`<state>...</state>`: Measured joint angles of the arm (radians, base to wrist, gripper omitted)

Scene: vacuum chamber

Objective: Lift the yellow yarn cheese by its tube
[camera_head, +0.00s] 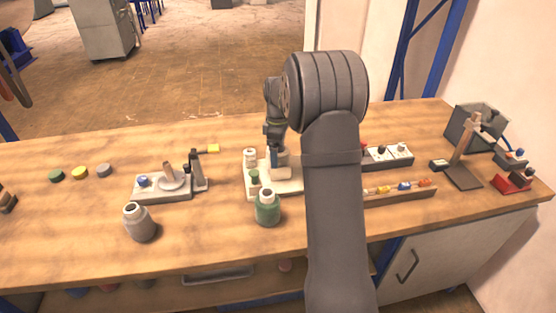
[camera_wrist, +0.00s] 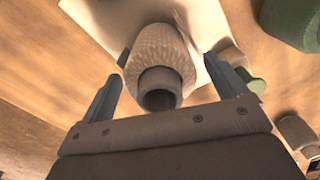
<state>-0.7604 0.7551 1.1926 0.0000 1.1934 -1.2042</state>
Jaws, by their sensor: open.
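In the wrist view a pale cream, textured yarn cheese (camera_wrist: 160,48) shows between my fingers, with its hollow tube (camera_wrist: 160,88) pointing toward the camera. It looks cream rather than clear yellow. My gripper (camera_wrist: 172,68) is open, with one finger on each side of the tube and a visible gap on both sides. Nothing is held. In the head view my gripper (camera_head: 274,163) is low over a white base (camera_head: 262,192) in the middle of the bench; the gripper and arm hide much of what stands there.
A green bottle (camera_head: 267,208) stands just in front of the base, and a small green piece (camera_wrist: 250,82) is close beside my right finger. A grey bottle (camera_head: 139,223) and a grey fixture (camera_head: 162,187) stand left.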

